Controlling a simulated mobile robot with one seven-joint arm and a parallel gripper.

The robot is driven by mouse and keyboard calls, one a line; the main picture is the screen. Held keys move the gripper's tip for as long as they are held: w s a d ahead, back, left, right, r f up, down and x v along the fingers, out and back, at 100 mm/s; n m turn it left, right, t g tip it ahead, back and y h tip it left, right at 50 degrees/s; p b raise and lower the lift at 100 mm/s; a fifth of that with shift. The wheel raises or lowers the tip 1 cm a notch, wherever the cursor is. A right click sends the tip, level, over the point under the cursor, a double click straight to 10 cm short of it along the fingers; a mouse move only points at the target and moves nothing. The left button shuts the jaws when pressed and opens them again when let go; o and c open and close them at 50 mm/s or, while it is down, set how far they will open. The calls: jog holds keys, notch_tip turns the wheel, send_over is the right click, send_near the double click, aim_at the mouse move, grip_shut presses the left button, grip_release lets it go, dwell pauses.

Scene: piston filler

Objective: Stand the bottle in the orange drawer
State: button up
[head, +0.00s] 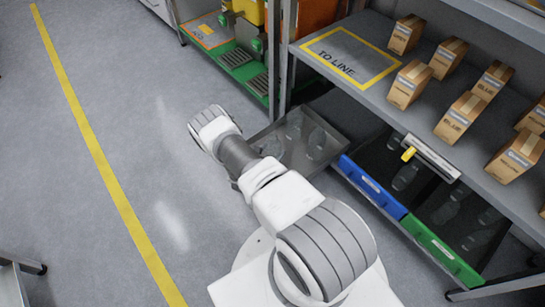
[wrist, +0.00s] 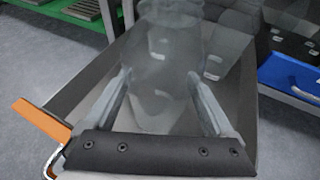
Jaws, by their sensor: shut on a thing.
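In the wrist view my gripper (wrist: 160,78) is shut on a clear, see-through bottle (wrist: 170,35), with one finger on each side of it. The bottle is over the open grey drawer (wrist: 85,85), whose orange front (wrist: 40,122) shows at the left. I cannot tell whether its base touches the drawer floor. In the head view the pulled-out drawer (head: 340,150) holds clear bottles. There my arm hides my gripper and the drawer's orange front.
Beside the drawer are a blue-fronted drawer (head: 372,187) and a green-fronted drawer (head: 440,248), both with clear bottles. A shelf (head: 395,95) with several cartons hangs above. A green-edged rack (head: 240,75) stands behind. The floor at left is clear.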

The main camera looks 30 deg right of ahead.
notch_tip(320, 180, down, 2)
jog(key=shift+f+b, duration=0.25)
jog(key=shift+b, duration=0.15)
jog(key=shift+r, duration=0.1)
jog(key=shift+a+f, duration=0.1)
jog(key=shift+f, duration=0.6)
jog(key=o, duration=1.1)
jog(key=shift+a+f, duration=0.1)
jog(key=shift+a, duration=0.05)
jog(key=shift+r, duration=0.5)
jog(key=p+v, duration=0.1)
jog(key=v, duration=0.3)
jog(key=p+v, duration=0.2)
jog(key=v, duration=0.2)
jog(key=p+v, duration=0.1)
jog(key=v, duration=0.3)
jog(key=shift+d+r, duration=0.2)
jog(key=shift+r, duration=0.15)
